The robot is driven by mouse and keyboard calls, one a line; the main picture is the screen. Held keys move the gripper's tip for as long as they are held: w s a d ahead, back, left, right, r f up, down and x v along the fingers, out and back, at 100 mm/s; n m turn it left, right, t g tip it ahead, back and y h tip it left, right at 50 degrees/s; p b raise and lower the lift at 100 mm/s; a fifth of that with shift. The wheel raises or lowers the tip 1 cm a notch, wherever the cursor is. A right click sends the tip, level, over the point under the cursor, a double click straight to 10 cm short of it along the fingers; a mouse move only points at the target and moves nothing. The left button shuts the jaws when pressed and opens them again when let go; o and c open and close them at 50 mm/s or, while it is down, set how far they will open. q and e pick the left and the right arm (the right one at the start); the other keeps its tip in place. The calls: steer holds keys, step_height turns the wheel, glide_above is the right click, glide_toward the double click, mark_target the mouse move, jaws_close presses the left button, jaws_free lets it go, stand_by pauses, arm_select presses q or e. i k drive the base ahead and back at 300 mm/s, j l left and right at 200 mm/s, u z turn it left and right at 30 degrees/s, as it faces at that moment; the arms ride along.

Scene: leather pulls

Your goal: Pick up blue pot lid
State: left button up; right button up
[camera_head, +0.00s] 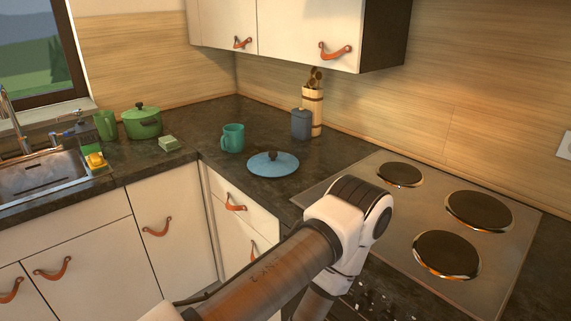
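The blue pot lid (262,167) lies flat on the dark countertop, knob up, near the counter's front edge. Its dark knob (272,156) is uncovered, and no gripper touches it. One of my arms comes in from the bottom left and bends in front of the stove, with its joint a little to the right of and in front of the lid. Neither gripper shows in this view.
A teal mug (233,138) stands just left behind the lid, and a blue-grey canister (301,124) right behind it. A stovetop (400,210) lies to the right. A green pot (142,124) and sink (40,175) are left. Cabinets (300,30) hang above the back.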

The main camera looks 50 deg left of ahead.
mark_target(272, 163)
steer(key=u, duration=1.6)
steer(key=i+j+u, duration=0.15)
steer(key=i+j, duration=0.2)
steer(key=j, duration=0.1)
